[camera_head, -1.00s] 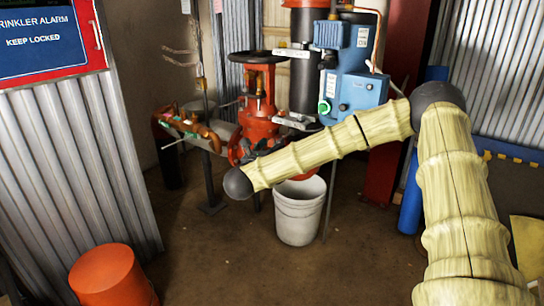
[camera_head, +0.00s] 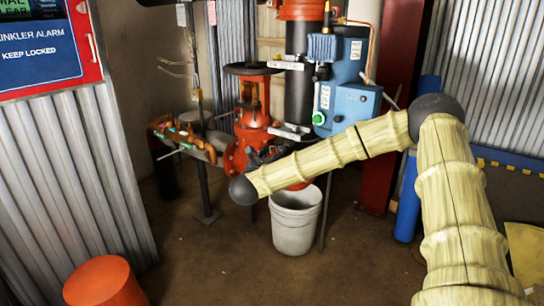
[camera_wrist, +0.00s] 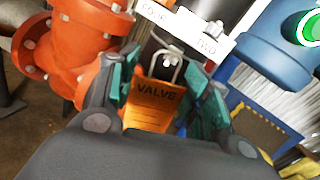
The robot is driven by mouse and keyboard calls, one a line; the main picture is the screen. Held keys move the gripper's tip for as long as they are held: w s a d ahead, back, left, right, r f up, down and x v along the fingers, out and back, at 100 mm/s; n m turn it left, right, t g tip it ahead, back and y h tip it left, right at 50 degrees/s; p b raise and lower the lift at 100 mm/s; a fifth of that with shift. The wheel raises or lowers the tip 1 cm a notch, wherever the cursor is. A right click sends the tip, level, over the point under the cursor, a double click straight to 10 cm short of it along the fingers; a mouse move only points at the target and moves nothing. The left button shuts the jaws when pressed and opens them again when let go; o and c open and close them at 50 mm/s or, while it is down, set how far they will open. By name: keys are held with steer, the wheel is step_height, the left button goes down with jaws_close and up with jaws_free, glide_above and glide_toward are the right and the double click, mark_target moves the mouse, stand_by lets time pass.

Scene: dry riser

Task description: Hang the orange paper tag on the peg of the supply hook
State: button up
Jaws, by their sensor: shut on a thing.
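The orange paper tag (camera_wrist: 158,104), printed VALVE, is between the fingers in the wrist view. A thin wire loop (camera_wrist: 163,60) rises from its top. My gripper (camera_wrist: 167,82) is shut on the tag, with teal finger pads on either side. In the head view my gripper (camera_head: 262,156) shows only as a small dark shape behind my forearm, in front of the red valve, and the tag is hidden there. A white lettered plate (camera_wrist: 186,28) is just beyond the wire loop. I cannot clearly make out the supply hook or its peg in either view.
Red valve pipework (camera_head: 254,118) and a blue box (camera_head: 346,106) stand around the gripper. A pale bucket (camera_head: 297,222) is on the floor below. An orange bin (camera_head: 105,283) is at lower left. The floor between is clear.

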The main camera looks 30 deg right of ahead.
steer(key=shift+w+d+f, duration=0.2)
steer(key=shift+w+d, duration=0.15)
steer(key=shift+d, duration=0.45)
steer(key=shift+w+d+f, duration=0.25)
steer(key=shift+w+d, duration=0.05)
steer(key=shift+d, duration=0.55)
steer(key=shift+w+d+f, duration=0.2)
steer(key=shift+w+d, duration=0.15)
steer(key=shift+d, duration=0.45)
steer(key=o, duration=0.8)
steer(key=shift+c, duration=0.2)
steer(key=v, duration=1.2)
